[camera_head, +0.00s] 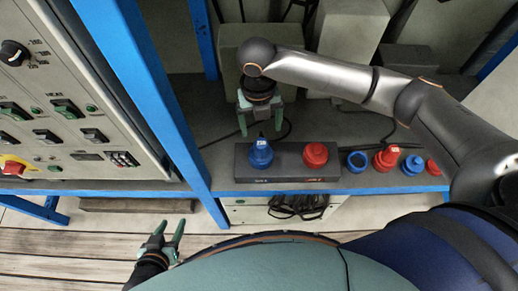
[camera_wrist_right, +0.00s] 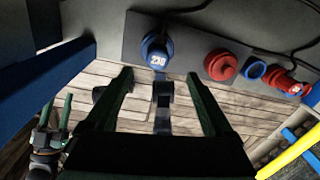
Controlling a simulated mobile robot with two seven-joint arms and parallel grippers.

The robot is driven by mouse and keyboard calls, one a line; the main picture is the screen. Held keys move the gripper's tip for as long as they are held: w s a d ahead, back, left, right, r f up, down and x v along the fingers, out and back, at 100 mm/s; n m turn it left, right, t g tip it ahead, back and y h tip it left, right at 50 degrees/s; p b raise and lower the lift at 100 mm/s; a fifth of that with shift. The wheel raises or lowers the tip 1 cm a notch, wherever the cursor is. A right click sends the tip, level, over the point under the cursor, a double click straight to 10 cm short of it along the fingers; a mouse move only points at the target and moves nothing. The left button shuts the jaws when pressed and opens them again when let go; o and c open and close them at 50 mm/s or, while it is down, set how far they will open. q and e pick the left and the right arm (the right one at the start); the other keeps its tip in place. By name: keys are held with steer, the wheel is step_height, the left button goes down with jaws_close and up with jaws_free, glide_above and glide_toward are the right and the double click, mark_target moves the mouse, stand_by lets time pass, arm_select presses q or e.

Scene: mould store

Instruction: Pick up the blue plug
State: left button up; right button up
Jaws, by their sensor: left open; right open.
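The blue plug (camera_head: 260,155) stands at the left end of a dark grey block (camera_head: 288,176) on the shelf. It also shows in the right wrist view (camera_wrist_right: 156,50), with a white label on its face. My right gripper (camera_head: 261,131) is open and empty just behind the blue plug, its fingers pointing towards it. In the right wrist view its two fingers (camera_wrist_right: 162,80) are spread, with the plug beyond the fingertips and apart from them. My left gripper (camera_head: 171,226) is open and empty over the floor at lower left, also visible in the right wrist view (camera_wrist_right: 57,110).
A red connector (camera_head: 315,154) sits on the same block. Further right are a blue ring (camera_head: 357,161), a red plug (camera_head: 386,158) and another blue part (camera_head: 412,165). A blue post (camera_head: 150,90) and a control panel (camera_head: 60,110) stand left. Dark cables lie behind.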

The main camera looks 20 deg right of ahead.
mark_target(260, 143)
step_height(260, 143, down, 10)
steer(key=shift+r+b, duration=0.1)
steer(key=shift+b, duration=0.4)
jaws_close()
stand_by(0.6)
